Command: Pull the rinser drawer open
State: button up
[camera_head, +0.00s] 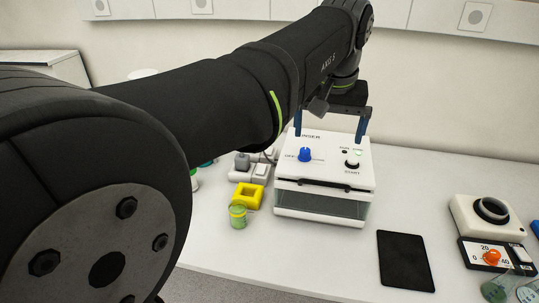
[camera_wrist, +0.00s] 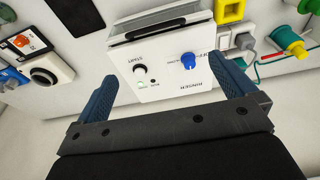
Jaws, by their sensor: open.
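The rinser (camera_head: 335,165) is a white box with a blue knob (camera_head: 305,154) and a START knob (camera_head: 352,163) on its sloped top. Its drawer (camera_head: 318,205) has a clear greenish front below a dark handle bar (camera_head: 324,183); it looks shut. My gripper (camera_head: 329,136) is open and empty above the back of the rinser, its blue fingers pointing down. In the wrist view the rinser (camera_wrist: 165,75) lies between and beyond the fingers of my gripper (camera_wrist: 168,82), and the drawer's dark handle (camera_wrist: 155,24) is at the top, away from the fingers.
A black pad (camera_head: 405,260) lies front right. A white device (camera_head: 488,215) and a scale-like unit (camera_head: 492,256) stand at right. The table before the drawer is clear.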

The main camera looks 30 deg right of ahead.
jog(key=shift+a+r, duration=0.1)
jog(key=shift+r, duration=0.45)
jog(key=shift+c, duration=0.4)
